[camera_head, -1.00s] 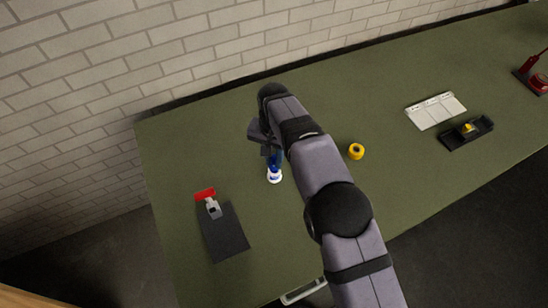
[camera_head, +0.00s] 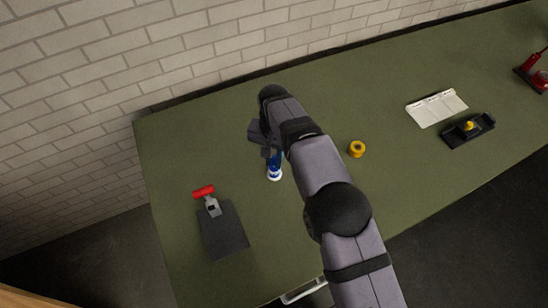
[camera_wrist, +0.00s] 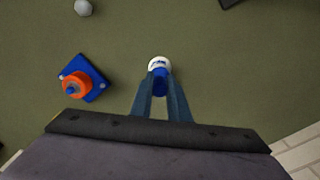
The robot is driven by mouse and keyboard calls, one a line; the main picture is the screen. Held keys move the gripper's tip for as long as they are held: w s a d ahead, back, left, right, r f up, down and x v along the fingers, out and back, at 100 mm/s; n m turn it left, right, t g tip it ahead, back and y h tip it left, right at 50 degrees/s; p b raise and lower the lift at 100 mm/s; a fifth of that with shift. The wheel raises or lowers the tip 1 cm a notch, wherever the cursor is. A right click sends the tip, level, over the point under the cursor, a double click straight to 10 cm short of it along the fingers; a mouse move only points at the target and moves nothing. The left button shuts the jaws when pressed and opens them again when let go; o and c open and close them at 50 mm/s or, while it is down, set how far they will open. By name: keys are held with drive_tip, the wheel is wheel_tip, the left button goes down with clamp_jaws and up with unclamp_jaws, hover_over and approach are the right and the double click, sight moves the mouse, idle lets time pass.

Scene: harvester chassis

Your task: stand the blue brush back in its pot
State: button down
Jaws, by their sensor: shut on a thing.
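My gripper (camera_wrist: 160,112) is shut on the blue brush (camera_wrist: 160,82), whose blue part shows between the fingertips in the wrist view. A white rounded piece with blue marks (camera_wrist: 158,63) sits at the far end of the blue part. It also shows in the head view (camera_head: 274,175), right below the blue. I cannot tell whether this white piece is the pot or part of the brush, nor whether brush and pot touch. My arm hides part of the gripper in the head view.
A blue square block with an orange ring (camera_wrist: 82,79) stands left of the fingers. A grey ball (camera_wrist: 83,8) lies beyond it. A red-handled clamp (camera_head: 207,197) on a dark pad (camera_head: 224,232) is at left. A yellow ring (camera_head: 357,148) lies right of my arm.

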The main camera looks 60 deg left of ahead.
idle(0.3)
drive_tip(key=c, duration=1.6)
unclamp_jaws()
drive_tip(key=shift+r+b, duration=1.55)
drive_tip(key=shift+r, duration=2.1)
